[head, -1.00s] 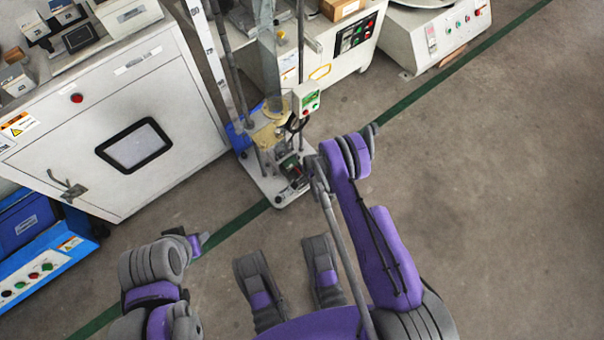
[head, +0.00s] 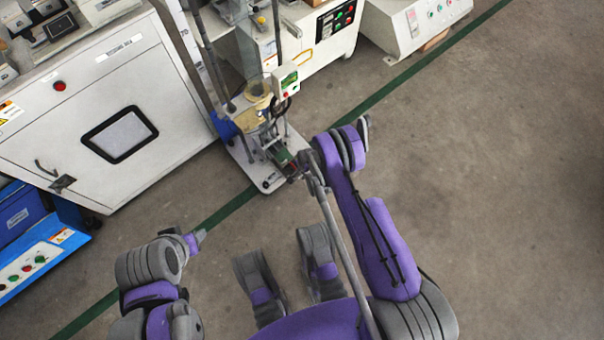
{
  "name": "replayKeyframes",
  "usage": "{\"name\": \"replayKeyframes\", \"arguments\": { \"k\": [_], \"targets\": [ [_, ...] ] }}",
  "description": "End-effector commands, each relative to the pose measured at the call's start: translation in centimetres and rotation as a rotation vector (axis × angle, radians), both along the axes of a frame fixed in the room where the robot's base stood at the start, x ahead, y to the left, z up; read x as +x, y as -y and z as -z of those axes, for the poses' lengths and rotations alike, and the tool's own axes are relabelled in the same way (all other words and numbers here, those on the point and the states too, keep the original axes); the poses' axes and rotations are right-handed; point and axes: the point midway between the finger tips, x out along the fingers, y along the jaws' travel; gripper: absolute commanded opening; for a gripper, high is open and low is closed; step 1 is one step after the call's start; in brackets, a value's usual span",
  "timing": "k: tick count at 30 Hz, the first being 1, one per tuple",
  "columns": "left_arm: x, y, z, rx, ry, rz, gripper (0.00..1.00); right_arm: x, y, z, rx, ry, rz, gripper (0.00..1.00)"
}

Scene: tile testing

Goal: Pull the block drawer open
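No part in view can be surely told as the block drawer. A white cabinet (head: 165,110) with a dark-framed window (head: 119,134) and a lever handle stands at the left. My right gripper (head: 364,126) is at the far end of the raised purple arm, above the floor, apart from the cabinet. My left gripper (head: 199,237) is at the lower left, low and short of the cabinet. Both grippers are small and turned away, so their finger opening does not show. Nothing is visibly held in either.
A tall test stand (head: 243,176) on a white base stands ahead, close to my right arm in the picture. A white machine (head: 392,38) is at the top right. A blue unit (head: 50,250) is at the left. The floor (head: 500,200) at the right is clear.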

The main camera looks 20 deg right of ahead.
Motion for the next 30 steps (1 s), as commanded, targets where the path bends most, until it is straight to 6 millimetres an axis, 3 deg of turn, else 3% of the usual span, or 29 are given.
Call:
{"name": "replayKeyframes", "arguments": {
  "k": [2, 14, 24, 30],
  "targets": [
    [0.0, 0.0, 0.0, 0.000, 0.000, 0.000, 0.50, 0.0, 0.0, 0.0, 0.000, 0.000, 0.000, 0.41],
    [-0.1, 0.0, -0.2, 0.000, 0.000, 0.000, 0.50, -0.1, 0.0, -0.9, 0.001, 0.000, 0.000, 0.41],
    [-0.3, 0.0, -1.7, 0.000, 0.000, 0.000, 0.50, -1.2, 0.4, -7.4, 0.001, 0.000, 0.000, 0.41],
    [-0.4, 0.0, -2.2, 0.000, 0.001, 0.000, 0.50, -1.7, 0.6, -10.0, 0.001, 0.000, 0.000, 0.41]
  ]
}}
